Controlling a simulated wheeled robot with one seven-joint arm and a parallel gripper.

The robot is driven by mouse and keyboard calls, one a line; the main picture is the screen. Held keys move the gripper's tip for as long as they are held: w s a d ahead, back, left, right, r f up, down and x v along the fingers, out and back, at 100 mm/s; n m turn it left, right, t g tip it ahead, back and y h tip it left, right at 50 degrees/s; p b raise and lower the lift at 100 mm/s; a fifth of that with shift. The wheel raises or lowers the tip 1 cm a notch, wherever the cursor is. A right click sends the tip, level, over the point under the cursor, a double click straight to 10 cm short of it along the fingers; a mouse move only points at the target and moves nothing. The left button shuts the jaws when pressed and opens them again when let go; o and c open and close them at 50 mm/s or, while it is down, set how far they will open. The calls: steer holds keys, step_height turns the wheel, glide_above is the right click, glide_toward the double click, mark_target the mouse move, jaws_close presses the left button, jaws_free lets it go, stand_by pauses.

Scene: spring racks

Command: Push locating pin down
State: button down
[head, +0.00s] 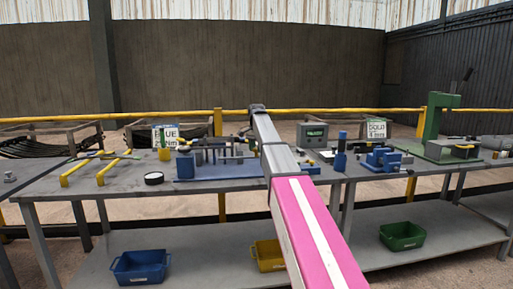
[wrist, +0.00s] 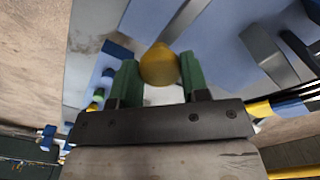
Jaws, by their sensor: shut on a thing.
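A yellow knob with a rounded top (wrist: 159,65), which looks like the head of the locating pin, sits between the green fingers of my gripper (wrist: 160,78) in the wrist view. The fingers are closed on its two sides. The lower part of the pin is hidden, so I cannot tell how deep it sits. In the head view a blue fixture (head: 205,170) with grey uprights stands on the grey bench. My arm reaches over the bench beside it, and the pin cannot be made out there.
Another blue fixture (head: 381,160) and a green press (head: 436,130) stand on the bench to the right. Yellow stands (head: 106,172) and a black round item (head: 154,179) are at left. Blue (head: 140,267), yellow (head: 268,256) and green (head: 402,236) bins sit on the lower shelf.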

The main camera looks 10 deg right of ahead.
step_height(320, 180, down, 8)
steer(key=shift+r, duration=0.15)
steer(key=c, duration=0.6)
jaws_free()
step_height(320, 180, up, 11)
steer(key=shift+f, duration=0.15)
